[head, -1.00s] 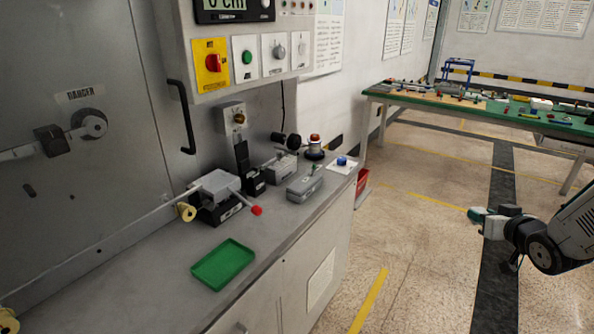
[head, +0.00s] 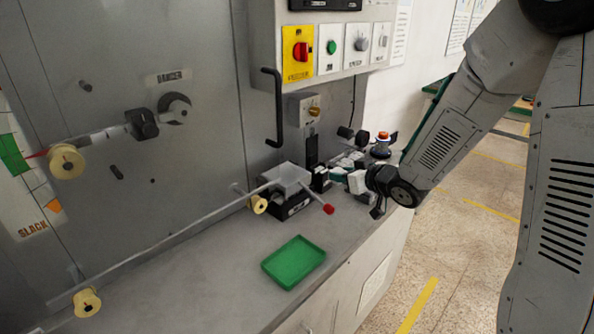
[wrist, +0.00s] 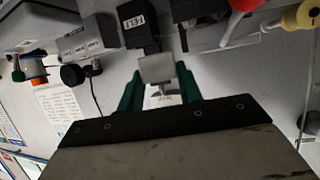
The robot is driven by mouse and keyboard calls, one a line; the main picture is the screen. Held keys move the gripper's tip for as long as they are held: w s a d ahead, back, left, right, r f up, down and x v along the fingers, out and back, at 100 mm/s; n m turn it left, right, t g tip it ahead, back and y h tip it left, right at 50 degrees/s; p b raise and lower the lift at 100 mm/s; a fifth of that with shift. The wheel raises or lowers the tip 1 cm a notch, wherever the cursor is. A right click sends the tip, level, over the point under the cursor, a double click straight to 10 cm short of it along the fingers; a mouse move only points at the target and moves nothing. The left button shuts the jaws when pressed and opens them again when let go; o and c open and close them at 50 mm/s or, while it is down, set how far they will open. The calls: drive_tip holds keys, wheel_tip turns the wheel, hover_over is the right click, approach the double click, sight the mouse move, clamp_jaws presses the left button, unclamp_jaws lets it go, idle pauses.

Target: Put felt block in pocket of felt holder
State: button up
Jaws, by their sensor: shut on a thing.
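My gripper (wrist: 158,80) is shut on a light grey felt block (wrist: 155,67), held between its green fingertips in the wrist view. The black felt holder (wrist: 138,22), with a white label, stands just beyond the block. The block's far edge meets the holder's outline in this view. I cannot tell whether they touch or whether the block is in the pocket. In the head view my gripper (head: 339,174) is low over the bench, just right of the holder (head: 320,180). The block cannot be made out there.
A grey device with a red-knobbed lever (head: 328,209) stands left of the holder, beside a cream roller (head: 259,204). A green tray (head: 294,262) lies in front on the bench. A grey labelled box (wrist: 80,43) and an orange-topped button (wrist: 35,68) are nearby.

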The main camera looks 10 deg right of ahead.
drive_tip(key=s+a+r+n+g+y, duration=0.1)
drive_tip(key=s+a+r+n+y, duration=0.1)
drive_tip(key=s+a, duration=0.15)
approach(314, 164)
drive_tip(key=shift+g, duration=0.3)
drive_tip(key=w+a+r, duration=0.2)
drive_tip(key=w, duration=0.1)
drive_tip(key=shift+w+a, duration=0.2)
drive_tip(key=shift+w, duration=0.05)
drive_tip(key=shift+w+f, duration=0.15)
drive_tip(key=shift+f, duration=1.6)
